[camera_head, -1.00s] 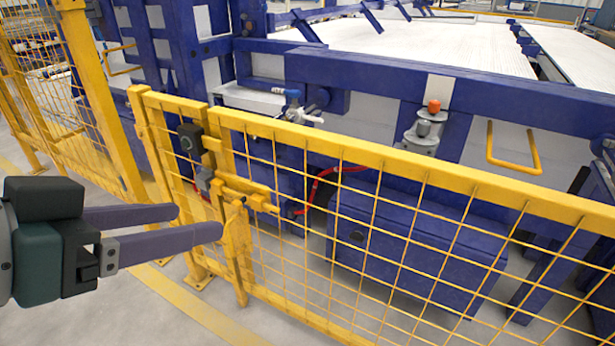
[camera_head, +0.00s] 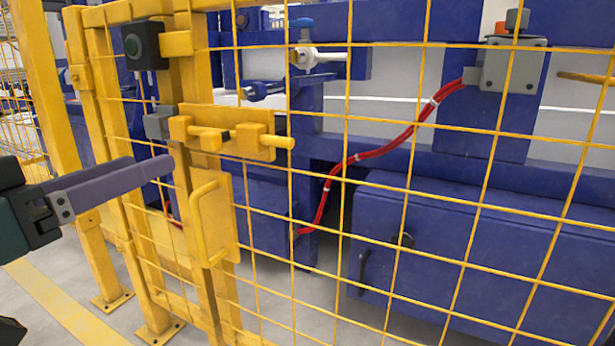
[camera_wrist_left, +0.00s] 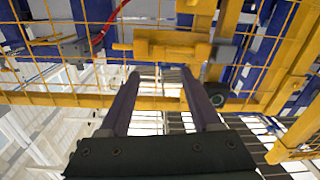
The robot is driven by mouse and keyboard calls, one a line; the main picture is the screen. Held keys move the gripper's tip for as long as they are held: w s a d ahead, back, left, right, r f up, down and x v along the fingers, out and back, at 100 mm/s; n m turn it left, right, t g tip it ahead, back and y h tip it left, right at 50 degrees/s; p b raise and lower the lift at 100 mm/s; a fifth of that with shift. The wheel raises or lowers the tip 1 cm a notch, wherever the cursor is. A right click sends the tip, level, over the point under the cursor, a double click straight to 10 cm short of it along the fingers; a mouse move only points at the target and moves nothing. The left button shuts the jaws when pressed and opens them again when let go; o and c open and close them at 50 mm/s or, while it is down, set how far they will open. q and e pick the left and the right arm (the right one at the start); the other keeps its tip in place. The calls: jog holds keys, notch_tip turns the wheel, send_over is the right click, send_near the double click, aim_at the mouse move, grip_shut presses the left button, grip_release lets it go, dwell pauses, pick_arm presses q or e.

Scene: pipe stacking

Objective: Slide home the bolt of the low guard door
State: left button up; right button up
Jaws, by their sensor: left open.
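The yellow low guard door (camera_head: 212,225) stands upright, with a pull handle (camera_head: 203,222) below its bolt. The bolt (camera_head: 278,141) is a yellow rod lying level through blocks on a yellow plate (camera_head: 205,113). Its right end sticks out past the plate. A grey box (camera_head: 158,124) sits at the plate's left; I cannot tell whether the rod enters it. My left gripper (camera_head: 158,170) is open and empty, left of and slightly below the bolt in the head view. In the left wrist view the bolt (camera_wrist_left: 122,46) lies just beyond the parted fingertips (camera_wrist_left: 158,76). My right gripper is out of view.
A black box with a green button (camera_head: 143,45) is on the post above the bolt. Yellow mesh fencing (camera_head: 405,190) runs to the right. Behind it are a blue cabinet (camera_head: 480,240) and a red hose (camera_head: 375,152).

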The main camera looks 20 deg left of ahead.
aim_at(206, 145)
pick_arm(q)
jog(key=w+b, duration=0.1)
jog(key=w, duration=0.5)
jog(key=w+b, duration=0.1)
jog(key=w, duration=0.1)
jog(key=shift+w+d+f+b, duration=0.2)
jog(key=shift+w+d+b, duration=0.1)
jog(key=shift+w, duration=0.55)
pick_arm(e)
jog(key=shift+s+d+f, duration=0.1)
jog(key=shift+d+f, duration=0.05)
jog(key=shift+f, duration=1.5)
pick_arm(q)
jog(key=shift+c, duration=0.3)
grip_shut()
